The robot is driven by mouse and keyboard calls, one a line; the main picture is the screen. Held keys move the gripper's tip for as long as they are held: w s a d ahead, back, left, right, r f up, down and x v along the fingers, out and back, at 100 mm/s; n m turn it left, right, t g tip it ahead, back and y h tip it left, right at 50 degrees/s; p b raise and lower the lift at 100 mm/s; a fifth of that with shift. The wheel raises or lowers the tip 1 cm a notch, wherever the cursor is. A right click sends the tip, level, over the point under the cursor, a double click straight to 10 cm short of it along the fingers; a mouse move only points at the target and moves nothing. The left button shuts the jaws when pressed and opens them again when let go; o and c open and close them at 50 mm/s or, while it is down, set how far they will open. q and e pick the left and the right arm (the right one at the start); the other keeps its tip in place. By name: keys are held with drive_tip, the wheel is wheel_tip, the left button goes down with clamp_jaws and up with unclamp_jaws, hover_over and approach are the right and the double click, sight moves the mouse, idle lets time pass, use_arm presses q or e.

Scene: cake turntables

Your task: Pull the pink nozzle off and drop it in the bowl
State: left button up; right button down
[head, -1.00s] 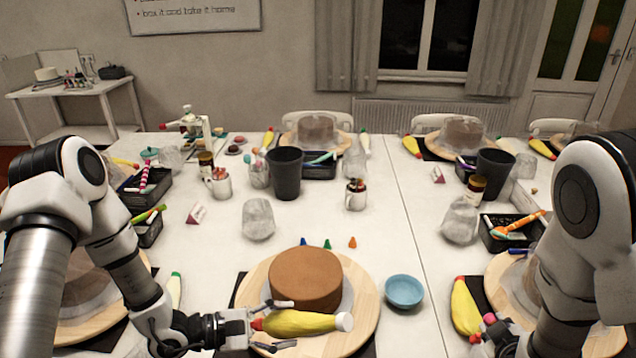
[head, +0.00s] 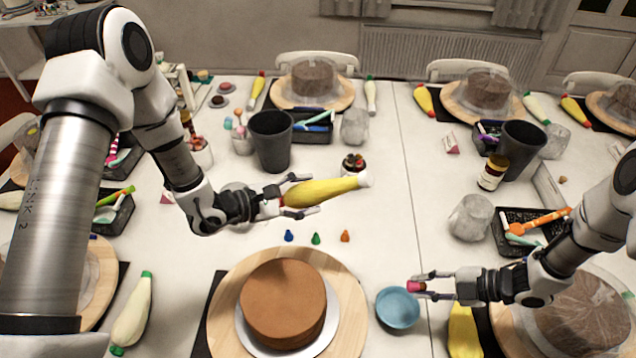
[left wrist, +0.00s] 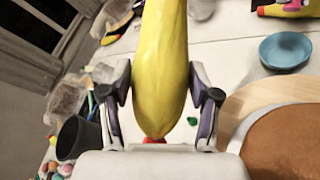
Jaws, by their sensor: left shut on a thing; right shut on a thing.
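My left gripper (head: 302,195) is shut on a yellow piping bag (head: 325,191), held up above the table behind the cake. The bag's white end points right, and a red part shows close to my gripper's palm. In the left wrist view the bag (left wrist: 161,65) lies between both fingers. My right gripper (head: 418,287) is shut on a small pink nozzle (head: 412,286). It holds the nozzle above the blue bowl (head: 397,309), near its back right rim. The bowl's visible inside looks empty. The bowl also shows in the left wrist view (left wrist: 285,50).
A brown cake (head: 283,302) stands on a wooden turntable (head: 345,310) left of the bowl. Blue (head: 289,236), green (head: 316,238) and orange (head: 345,236) nozzles stand behind it. A dark cup (head: 272,142) stands further back. The table right behind the bowl is clear.

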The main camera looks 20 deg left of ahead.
use_arm(q)
wheel_tip(320, 180, down, 4)
drive_tip(key=b, duration=0.4)
drive_tip(key=shift+d, duration=0.15)
drive_tip(key=shift+f, duration=0.15)
drive_tip(key=shift+a, duration=0.2)
use_arm(e)
wheel_tip(320, 180, down, 6)
drive_tip(key=shift+a+r, duration=0.1)
use_arm(q)
drive_tip(key=shift+s+d, duration=0.1)
use_arm(e)
drive_tip(key=c, duration=0.9)
unclamp_jaws()
drive_tip(key=w+v, duration=0.1)
drive_tip(key=v, duration=1.1)
drive_tip(key=shift+s, duration=0.45)
